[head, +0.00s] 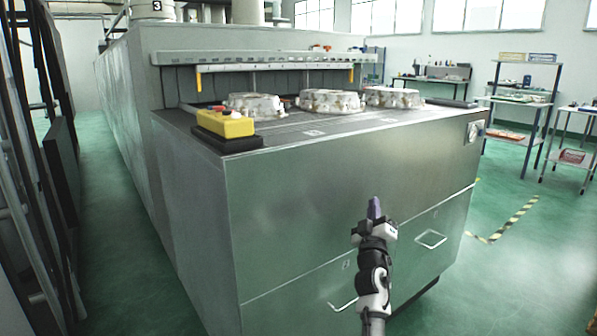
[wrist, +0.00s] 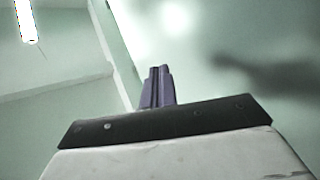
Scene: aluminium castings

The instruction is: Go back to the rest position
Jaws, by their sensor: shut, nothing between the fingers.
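My gripper (head: 375,206) is in front of the metal side of the large machine, below its top surface, and points upward. Its purple fingers are shut and empty. In the wrist view, the shut fingers (wrist: 158,86) stand up at the middle above a dark plate. No object is between them. My arm comes up from the bottom of the head view, right of centre.
The machine (head: 270,215) fills the middle. Its top holds several aluminium castings (head: 330,100) and a yellow control box (head: 225,123) at the front left corner. Shelves (head: 520,97) stand at the right. Green floor is free left and right of the machine.

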